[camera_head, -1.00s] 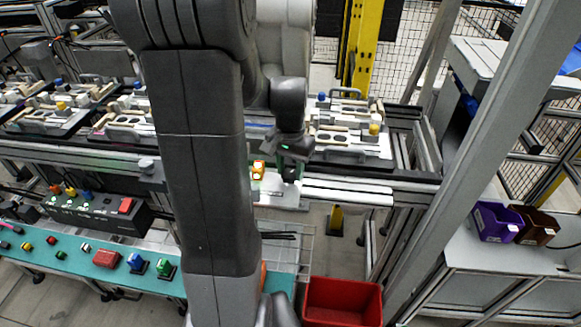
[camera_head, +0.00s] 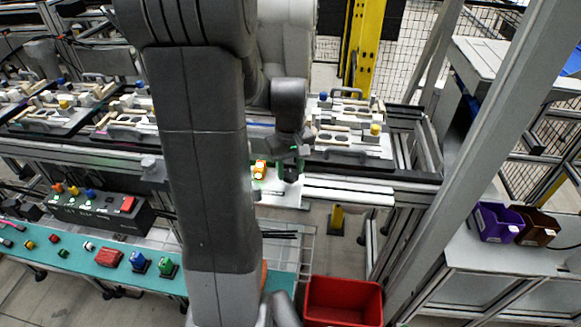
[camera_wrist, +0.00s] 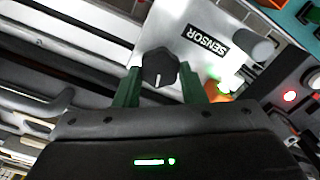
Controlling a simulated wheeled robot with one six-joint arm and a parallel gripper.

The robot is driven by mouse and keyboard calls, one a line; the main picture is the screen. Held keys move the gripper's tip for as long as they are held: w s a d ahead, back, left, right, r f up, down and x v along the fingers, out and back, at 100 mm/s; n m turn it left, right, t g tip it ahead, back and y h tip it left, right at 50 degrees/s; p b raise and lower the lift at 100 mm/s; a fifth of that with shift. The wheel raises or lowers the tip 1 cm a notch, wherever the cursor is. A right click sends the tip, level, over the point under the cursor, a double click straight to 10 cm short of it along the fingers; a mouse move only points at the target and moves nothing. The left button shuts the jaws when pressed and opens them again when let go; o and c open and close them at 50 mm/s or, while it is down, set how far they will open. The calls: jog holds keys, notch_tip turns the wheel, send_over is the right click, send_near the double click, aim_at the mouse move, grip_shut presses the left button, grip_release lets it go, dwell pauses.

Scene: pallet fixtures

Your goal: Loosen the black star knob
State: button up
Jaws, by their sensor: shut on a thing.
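The black star knob (camera_wrist: 160,70) sits on a pale plate (camera_wrist: 205,30) marked SENSOR, seen in the wrist view. A white line shows on the knob's face. My gripper (camera_wrist: 160,84) has its two green fingers on either side of the knob, shut on it. In the head view my gripper (camera_head: 290,168) points down over the pale plate at the front of the conveyor frame; the knob is mostly hidden there by the gripper. An orange-and-yellow part (camera_head: 259,169) stands on the plate just left of the gripper.
Pallets with fixtures (camera_head: 345,130) stand on the conveyor behind the gripper. A grey cylinder (camera_wrist: 263,50) stands beside the SENSOR label. A red bin (camera_head: 342,300) is below. A button panel (camera_head: 95,210) lies left. A slanted grey post (camera_head: 480,150) rises right.

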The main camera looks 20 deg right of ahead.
aim_at(290, 172)
jog(key=shift+n, duration=0.6)
jog(key=o, duration=1)
notch_tip(290, 172, up, 14)
jog(key=shift+f, duration=0.15)
dwell(0.3)
notch_tip(290, 172, down, 14)
jog(key=shift+r, duration=0.15)
dwell(0.4)
jog(key=shift+r, duration=0.1)
